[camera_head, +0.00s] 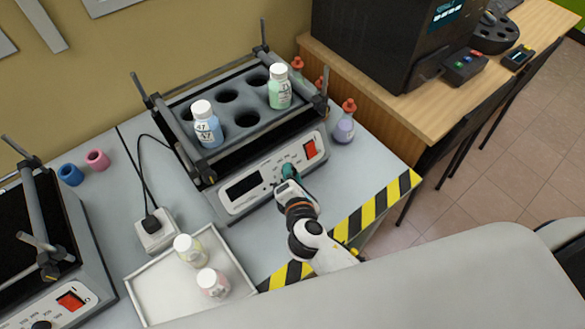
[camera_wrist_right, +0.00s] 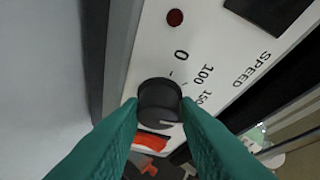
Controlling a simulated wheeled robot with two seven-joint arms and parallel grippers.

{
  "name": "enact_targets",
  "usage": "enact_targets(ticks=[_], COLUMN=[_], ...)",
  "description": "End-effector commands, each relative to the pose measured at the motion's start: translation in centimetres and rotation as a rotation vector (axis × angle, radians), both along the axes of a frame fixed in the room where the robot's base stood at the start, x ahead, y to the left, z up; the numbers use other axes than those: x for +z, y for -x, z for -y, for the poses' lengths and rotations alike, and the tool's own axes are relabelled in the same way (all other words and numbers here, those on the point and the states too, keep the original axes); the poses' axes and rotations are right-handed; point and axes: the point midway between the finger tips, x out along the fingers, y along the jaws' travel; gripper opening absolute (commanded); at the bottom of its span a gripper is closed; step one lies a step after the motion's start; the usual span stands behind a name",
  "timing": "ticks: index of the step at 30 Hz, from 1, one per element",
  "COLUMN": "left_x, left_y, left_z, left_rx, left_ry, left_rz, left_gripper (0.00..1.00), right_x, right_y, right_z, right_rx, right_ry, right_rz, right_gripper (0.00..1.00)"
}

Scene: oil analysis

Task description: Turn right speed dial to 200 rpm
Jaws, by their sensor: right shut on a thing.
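The black speed dial (camera_wrist_right: 160,101) sits on the white front panel of the shaker (camera_head: 246,165), and the wrist view shows "SPEED" and the marks 0, 100 and 150 beside it. A light pointer line shows on the dial's lower right part; the mark it faces is hidden by my finger. My right gripper (camera_head: 287,170) is at the panel, and its green fingers (camera_wrist_right: 160,112) are shut on the dial from both sides. In the head view the gripper hides the dial. The panel's dark display (camera_head: 244,187) shows no readable number. My left gripper is not in view.
A blue-labelled bottle (camera_head: 207,124) and a green bottle (camera_head: 279,87) stand in the shaker's rack. A white tray (camera_head: 150,289) with two bottles is in front at left. A flask (camera_head: 344,124) stands right of the shaker. Another shaker (camera_head: 62,245) is at left.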

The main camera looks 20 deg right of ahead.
Motion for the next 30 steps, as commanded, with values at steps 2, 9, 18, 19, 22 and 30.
enact_targets(ticks=[2,9,18,19,22,30], left_x=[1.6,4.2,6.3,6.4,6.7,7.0], left_y=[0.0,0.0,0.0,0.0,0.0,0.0], left_z=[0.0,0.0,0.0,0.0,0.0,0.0], left_rx=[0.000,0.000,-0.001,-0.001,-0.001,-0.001], left_ry=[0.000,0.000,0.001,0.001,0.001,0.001], left_rz=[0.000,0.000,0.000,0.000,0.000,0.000], left_gripper=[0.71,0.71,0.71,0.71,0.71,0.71], right_x=[0.6,0.7,0.5,0.5,0.4,0.2], right_y=[-0.1,-0.1,-0.1,-0.1,-0.2,-0.1], right_z=[0.2,0.2,0.2,0.2,0.2,0.2], right_rx=[-0.040,-0.135,-0.214,-0.219,-0.233,-0.247], right_ry=[-0.059,-0.227,-0.367,-0.377,-0.401,-0.427], right_rz=[-0.025,-0.086,-0.137,-0.141,-0.150,-0.160], right_gripper=[0.06,0.06,0.06,0.06,0.06,0.06])
